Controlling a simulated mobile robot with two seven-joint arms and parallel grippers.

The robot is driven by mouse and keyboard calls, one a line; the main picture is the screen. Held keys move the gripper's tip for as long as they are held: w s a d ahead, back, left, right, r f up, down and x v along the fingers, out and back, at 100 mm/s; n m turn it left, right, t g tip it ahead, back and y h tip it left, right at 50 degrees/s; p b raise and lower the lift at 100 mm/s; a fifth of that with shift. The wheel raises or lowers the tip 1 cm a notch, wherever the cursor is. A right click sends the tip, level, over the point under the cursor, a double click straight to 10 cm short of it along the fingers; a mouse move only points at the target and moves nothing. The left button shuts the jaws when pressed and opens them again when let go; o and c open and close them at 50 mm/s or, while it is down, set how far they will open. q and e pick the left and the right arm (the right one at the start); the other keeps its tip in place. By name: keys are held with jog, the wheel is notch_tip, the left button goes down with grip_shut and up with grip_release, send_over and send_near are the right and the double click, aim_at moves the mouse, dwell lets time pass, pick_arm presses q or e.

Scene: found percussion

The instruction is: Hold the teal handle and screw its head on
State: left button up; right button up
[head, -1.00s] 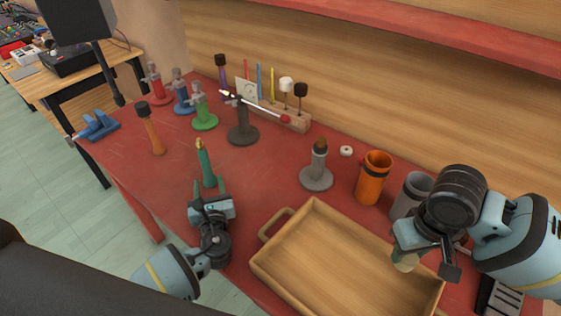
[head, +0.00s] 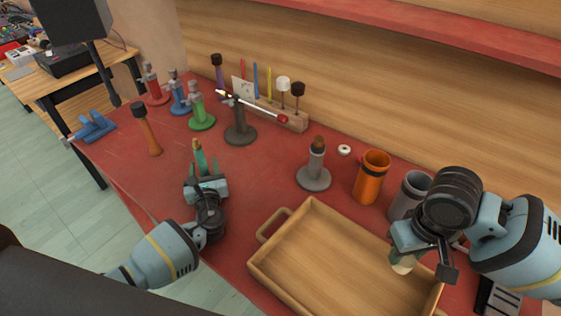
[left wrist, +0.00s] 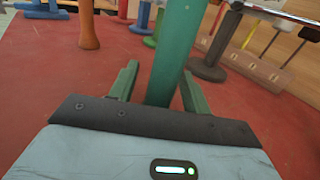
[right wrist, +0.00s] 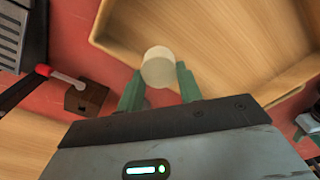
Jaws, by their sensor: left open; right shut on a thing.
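The teal handle (head: 199,158) stands upright on the red table, its top brownish-yellow. My left gripper (head: 203,170) is open, low at the handle; in the left wrist view the handle (left wrist: 172,55) rises between the two spread fingers (left wrist: 157,85), and I cannot tell whether either touches it. My right gripper (head: 422,262) is shut on a pale cream head (head: 402,264), held over the right part of the wooden tray. In the right wrist view the round head (right wrist: 158,67) sits between the fingertips (right wrist: 158,85).
The wooden tray (head: 262,272) lies at the front, empty where visible. An orange cup (head: 371,178), a grey cup (head: 408,195) and a grey stand (head: 315,178) are behind it. An orange-brown handle (head: 147,130) stands left of the teal one. Coloured clamp stands and a mallet rack (head: 290,120) are at the back.

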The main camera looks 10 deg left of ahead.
aim_at(201, 158)
pick_arm(q)
jog(key=shift+w+a, duration=0.1)
jog(key=shift+w, duration=0.05)
grip_shut()
dwell(0.4)
jog(key=shift+r, duration=0.15)
